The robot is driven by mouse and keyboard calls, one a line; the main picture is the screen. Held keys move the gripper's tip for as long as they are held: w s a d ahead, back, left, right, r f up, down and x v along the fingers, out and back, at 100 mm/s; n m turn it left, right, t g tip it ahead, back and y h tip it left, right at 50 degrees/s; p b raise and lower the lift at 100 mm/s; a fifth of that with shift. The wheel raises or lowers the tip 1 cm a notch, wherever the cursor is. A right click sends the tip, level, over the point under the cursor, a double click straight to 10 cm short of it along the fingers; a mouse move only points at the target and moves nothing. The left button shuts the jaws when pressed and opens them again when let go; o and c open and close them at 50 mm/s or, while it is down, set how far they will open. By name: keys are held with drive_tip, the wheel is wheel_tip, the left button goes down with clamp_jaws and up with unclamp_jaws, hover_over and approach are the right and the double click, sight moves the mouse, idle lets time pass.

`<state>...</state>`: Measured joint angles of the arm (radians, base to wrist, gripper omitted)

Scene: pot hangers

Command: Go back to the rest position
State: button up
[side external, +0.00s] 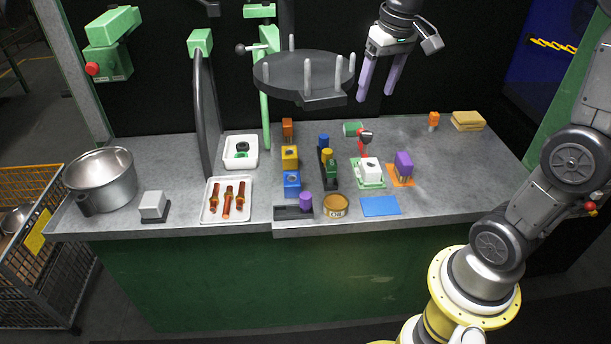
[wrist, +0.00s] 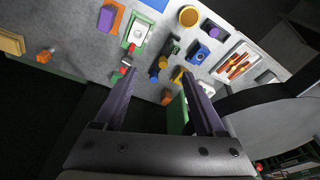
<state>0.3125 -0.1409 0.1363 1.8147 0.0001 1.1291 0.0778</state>
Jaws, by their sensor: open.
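My gripper (side external: 381,78) is raised high above the back of the workbench, just right of the dark round hanger rack (side external: 290,72) with upright grey pegs. Its two lilac fingers point down, are spread apart and hold nothing. In the wrist view the fingers (wrist: 168,104) are also apart, with bench objects visible beyond them. The curved dark edge of the rack (wrist: 270,98) shows close at the right in the wrist view. A metal pot (side external: 101,178) stands on the left end of the bench, well away from my gripper.
The grey bench (side external: 455,165) carries blocks, a white tray of brown-red pieces (side external: 228,200), a white bin (side external: 240,152), a purple block (side external: 403,163) and a tan stack (side external: 467,121). A dark curved post (side external: 206,115) stands at left. The bench's right end is mostly clear.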

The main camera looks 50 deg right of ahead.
drive_tip(key=s+a+f+n+t, duration=0.3)
drive_tip(key=s+a, duration=0.7)
drive_tip(key=s, duration=0.5)
drive_tip(key=shift+s+a+f+n+y, duration=0.15)
drive_tip(key=shift+s+f+n+y, duration=0.1)
drive_tip(key=shift+f+n+y, duration=0.35)
